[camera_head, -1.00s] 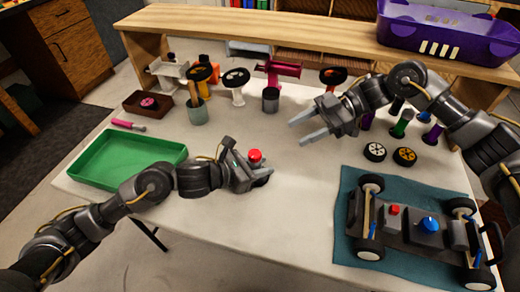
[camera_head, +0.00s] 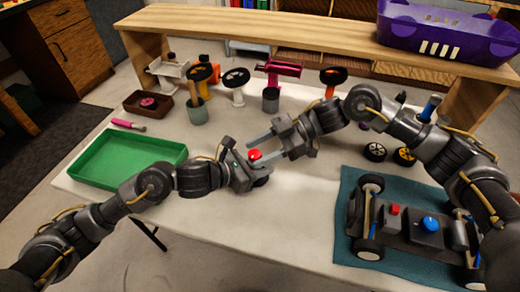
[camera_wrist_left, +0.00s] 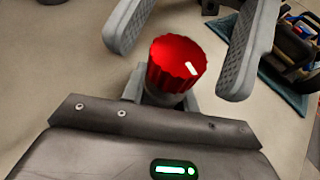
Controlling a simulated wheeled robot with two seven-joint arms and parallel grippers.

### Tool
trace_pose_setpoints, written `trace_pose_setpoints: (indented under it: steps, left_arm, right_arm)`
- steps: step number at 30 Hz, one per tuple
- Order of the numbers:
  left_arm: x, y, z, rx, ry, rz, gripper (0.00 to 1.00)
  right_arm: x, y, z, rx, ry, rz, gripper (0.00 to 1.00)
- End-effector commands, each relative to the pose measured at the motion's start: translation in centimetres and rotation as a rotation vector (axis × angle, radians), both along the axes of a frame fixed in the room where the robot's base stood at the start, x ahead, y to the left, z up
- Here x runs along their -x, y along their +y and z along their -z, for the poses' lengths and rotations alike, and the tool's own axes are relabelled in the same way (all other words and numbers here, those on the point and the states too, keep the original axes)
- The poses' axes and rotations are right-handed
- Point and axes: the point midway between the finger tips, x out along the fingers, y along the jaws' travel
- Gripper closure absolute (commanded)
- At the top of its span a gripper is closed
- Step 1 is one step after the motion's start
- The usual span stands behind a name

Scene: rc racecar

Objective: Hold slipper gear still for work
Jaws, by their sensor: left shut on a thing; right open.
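The slipper gear, whose red ribbed cap (camera_head: 255,154) shows near the middle of the table, is held in my left gripper (camera_head: 257,172). The left wrist view shows the red cap (camera_wrist_left: 177,62) above the left jaws, with a grey part below it. The gripped spot is mostly hidden. My right gripper (camera_head: 251,151) is open, with its two fingers coming in from the right near the cap. In the left wrist view its open fingers (camera_wrist_left: 172,67) stand on either side of the cap, with gaps showing.
The racecar chassis (camera_head: 405,240) sits on a teal mat (camera_head: 345,195) at the right. A green tray (camera_head: 125,160) lies at the left. The front middle of the table is clear.

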Motion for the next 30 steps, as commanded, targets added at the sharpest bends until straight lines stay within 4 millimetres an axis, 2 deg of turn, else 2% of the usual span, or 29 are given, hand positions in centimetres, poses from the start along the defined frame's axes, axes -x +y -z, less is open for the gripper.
trace_pose_setpoints:
  steps: [7,17,22,30]
  left_arm:
    - [-0.01,0.03,0.08,-0.002,0.001,-0.001,0.95]
    - [0.00,0.02,0.07,-0.001,0.000,0.000,0.95]
    - [0.00,0.02,0.06,-0.001,0.000,0.000,0.95]
    - [0.01,-0.01,0.04,-0.001,0.000,0.000,0.95]
  right_arm:
    - [0.02,0.04,0.04,0.000,0.000,0.000,0.50]
    - [0.01,0.02,0.04,0.000,0.000,0.000,0.93]
    - [-0.14,0.15,0.08,0.003,-0.001,-0.039,0.94]
    - [-0.38,0.25,0.17,0.005,0.001,-0.228,0.94]
